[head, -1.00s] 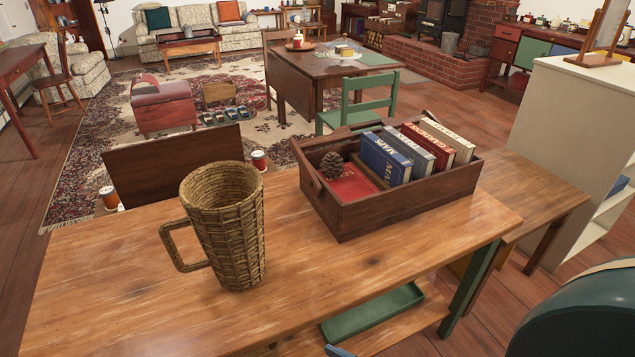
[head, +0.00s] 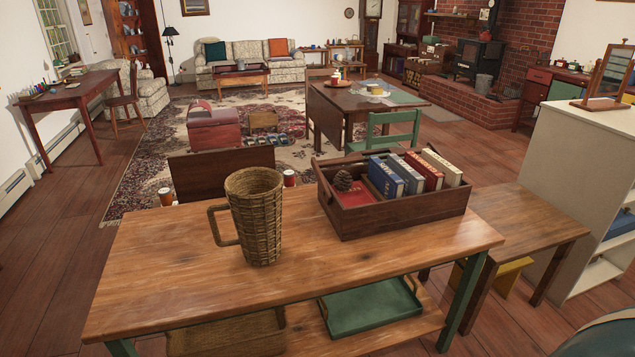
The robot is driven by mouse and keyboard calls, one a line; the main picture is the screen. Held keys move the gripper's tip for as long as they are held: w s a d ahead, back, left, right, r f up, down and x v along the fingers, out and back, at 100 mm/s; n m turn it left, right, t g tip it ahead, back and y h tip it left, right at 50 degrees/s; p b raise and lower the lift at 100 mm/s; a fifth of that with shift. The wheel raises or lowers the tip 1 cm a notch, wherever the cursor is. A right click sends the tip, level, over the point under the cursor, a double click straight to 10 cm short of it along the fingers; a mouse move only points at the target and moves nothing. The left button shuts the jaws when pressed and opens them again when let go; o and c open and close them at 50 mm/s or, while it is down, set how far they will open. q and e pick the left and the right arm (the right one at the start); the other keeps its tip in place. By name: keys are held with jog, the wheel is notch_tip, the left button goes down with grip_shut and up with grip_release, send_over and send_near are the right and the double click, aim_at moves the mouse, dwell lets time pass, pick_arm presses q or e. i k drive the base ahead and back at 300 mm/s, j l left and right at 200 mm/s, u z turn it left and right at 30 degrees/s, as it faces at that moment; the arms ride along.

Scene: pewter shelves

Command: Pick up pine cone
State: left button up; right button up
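The brown pine cone (head: 343,180) sits in the left part of a dark wooden crate (head: 400,213), next to a red book (head: 354,198) lying flat. The crate stands on the wooden table (head: 180,262) near its back right. Several upright books (head: 413,174) fill the crate's middle and right. Neither of my grippers shows in the head view.
A tall wicker mug (head: 256,217) stands on the table left of the crate. A green tray (head: 371,305) lies on the shelf below. A lower side table (head: 530,222) and a white shelf unit (head: 580,165) stand at the right. The table's front left is clear.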

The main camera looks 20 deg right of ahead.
aim_at(343, 181)
jog(key=l+u, duration=0.45)
jog(key=k+l+u, duration=0.1)
jog(key=l+u, duration=0.25)
jog(key=u, duration=0.15)
jog(key=k+l+u, duration=0.1)
jog(key=l, duration=0.25)
jog(key=k+l+u, duration=0.15)
jog(key=l, duration=0.15)
jog(key=k+l+u, duration=0.1)
jog(key=l, duration=0.25)
